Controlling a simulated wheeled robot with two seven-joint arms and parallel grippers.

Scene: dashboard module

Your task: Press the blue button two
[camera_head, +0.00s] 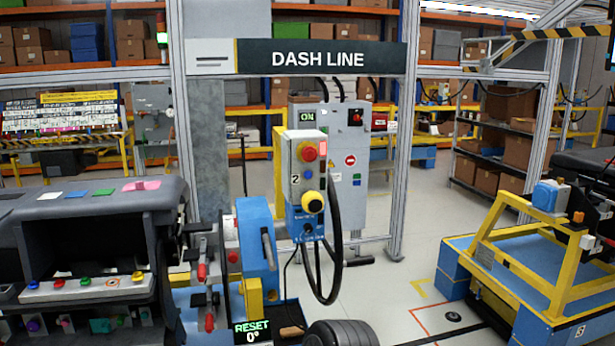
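A dark dashboard module (110,215) stands at the left. More small coloured parts sit in shadow below the ledge. Neither of my grippers shows.
A blue fixture (257,250) with red-handled clamps stands right of the module. A black cable loop (335,250) hangs from the control box. A grey cabinet (352,215) stands behind. A yellow and blue cart (535,270) is at the right; grey floor between is mostly clear.

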